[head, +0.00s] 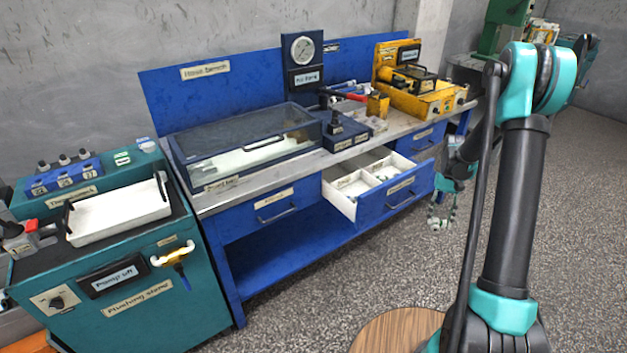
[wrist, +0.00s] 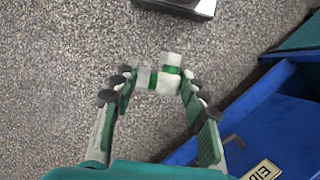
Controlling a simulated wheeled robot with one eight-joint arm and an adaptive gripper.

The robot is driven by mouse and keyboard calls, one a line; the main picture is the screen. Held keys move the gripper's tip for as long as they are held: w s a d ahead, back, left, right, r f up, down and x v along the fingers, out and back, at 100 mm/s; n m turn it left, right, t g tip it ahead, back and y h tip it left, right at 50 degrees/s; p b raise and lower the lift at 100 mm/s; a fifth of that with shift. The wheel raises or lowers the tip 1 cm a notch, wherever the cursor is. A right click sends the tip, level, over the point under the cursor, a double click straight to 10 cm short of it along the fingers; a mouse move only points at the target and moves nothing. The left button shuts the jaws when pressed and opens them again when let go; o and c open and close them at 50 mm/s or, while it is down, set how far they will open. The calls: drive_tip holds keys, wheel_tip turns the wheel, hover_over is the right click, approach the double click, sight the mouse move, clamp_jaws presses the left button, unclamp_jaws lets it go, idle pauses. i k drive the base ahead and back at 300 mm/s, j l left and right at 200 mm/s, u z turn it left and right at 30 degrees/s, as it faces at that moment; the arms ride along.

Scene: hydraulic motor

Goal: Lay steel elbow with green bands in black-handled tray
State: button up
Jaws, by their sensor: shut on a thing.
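The steel elbow with green bands (wrist: 167,76) is between the fingertips of my gripper (wrist: 158,82) in the wrist view. The gripper is shut on it and holds it above the speckled floor. In the head view my gripper (head: 440,212) hangs in front of the bench's right end, right of the open drawer. The elbow is too small there to make out clearly. The black-handled tray (head: 120,212) is white and shallow, with a dark handle at each end. It lies on the teal flushing stand at the left, far from my gripper, and looks empty.
An open drawer (head: 386,198) with white compartments juts from the blue bench (head: 265,272). A clear-lidded case (head: 245,142) and yellow equipment (head: 420,95) stand on the bench. Floor in front is open.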

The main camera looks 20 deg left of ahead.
sight(104, 221)
drive_tip(key=k+u, duration=0.25)
drive_tip(key=k+j+u, duration=0.1)
drive_tip(key=k+u, duration=0.2)
drive_tip(key=i+l+u, duration=0.1)
drive_tip(key=u, duration=0.35)
drive_tip(key=l+u, duration=0.2)
drive_tip(key=u, duration=0.3)
drive_tip(key=i+l+u, duration=0.1)
drive_tip(key=l+u, duration=0.15)
drive_tip(key=u, duration=0.2)
